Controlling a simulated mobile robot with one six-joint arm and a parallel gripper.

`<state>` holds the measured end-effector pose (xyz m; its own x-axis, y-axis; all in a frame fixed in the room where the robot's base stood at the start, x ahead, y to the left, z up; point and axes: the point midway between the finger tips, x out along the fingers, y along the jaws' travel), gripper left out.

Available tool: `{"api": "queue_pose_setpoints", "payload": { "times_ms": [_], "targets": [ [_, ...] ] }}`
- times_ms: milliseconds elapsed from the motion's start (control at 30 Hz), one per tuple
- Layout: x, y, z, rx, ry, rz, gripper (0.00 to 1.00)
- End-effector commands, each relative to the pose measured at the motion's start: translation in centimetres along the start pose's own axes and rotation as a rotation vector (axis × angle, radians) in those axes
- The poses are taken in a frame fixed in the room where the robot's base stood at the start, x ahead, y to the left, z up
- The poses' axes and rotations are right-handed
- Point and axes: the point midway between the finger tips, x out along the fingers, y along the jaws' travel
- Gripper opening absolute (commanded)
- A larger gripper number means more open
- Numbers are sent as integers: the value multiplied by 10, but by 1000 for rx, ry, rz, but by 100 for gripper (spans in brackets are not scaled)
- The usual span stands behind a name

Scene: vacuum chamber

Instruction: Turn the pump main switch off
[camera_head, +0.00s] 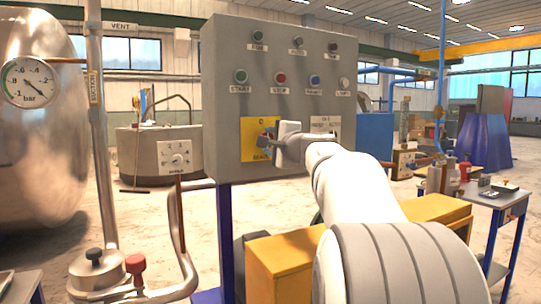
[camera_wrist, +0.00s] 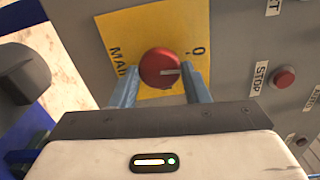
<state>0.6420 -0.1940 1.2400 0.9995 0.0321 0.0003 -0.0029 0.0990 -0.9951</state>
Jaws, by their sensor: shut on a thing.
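The pump main switch is a round red knob (camera_wrist: 154,62) on a yellow plate (camera_wrist: 122,31) in the wrist view. "MAIN" and "0" are printed on the plate. A pale pointer mark on the knob points right, on the side of the "0" but a little below it; exact alignment is unclear. My gripper (camera_wrist: 159,71) has its two blue fingers on either side of the knob and is shut on it. In the head view my gripper (camera_head: 269,138) is in front of the yellow plate (camera_head: 251,126) and hides most of the knob.
The grey panel (camera_head: 222,90) also carries START (camera_head: 241,76) and red STOP (camera_head: 280,78) buttons, other buttons and lamps. A pressure gauge (camera_head: 29,82), a pipe (camera_head: 96,150) and a large tank stand at the left. A yellow box (camera_head: 287,262) is below the panel.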

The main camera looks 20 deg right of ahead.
Motion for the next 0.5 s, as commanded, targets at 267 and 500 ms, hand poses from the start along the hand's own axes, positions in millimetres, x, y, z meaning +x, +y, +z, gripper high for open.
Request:
{"api": "queue_pose_setpoints", "payload": {
  "times_ms": [267,500],
  "targets": [
    [0,2,0,-93,-1,1,19],
    [0,1,0,-116,-2,2,19]
  ]
}}
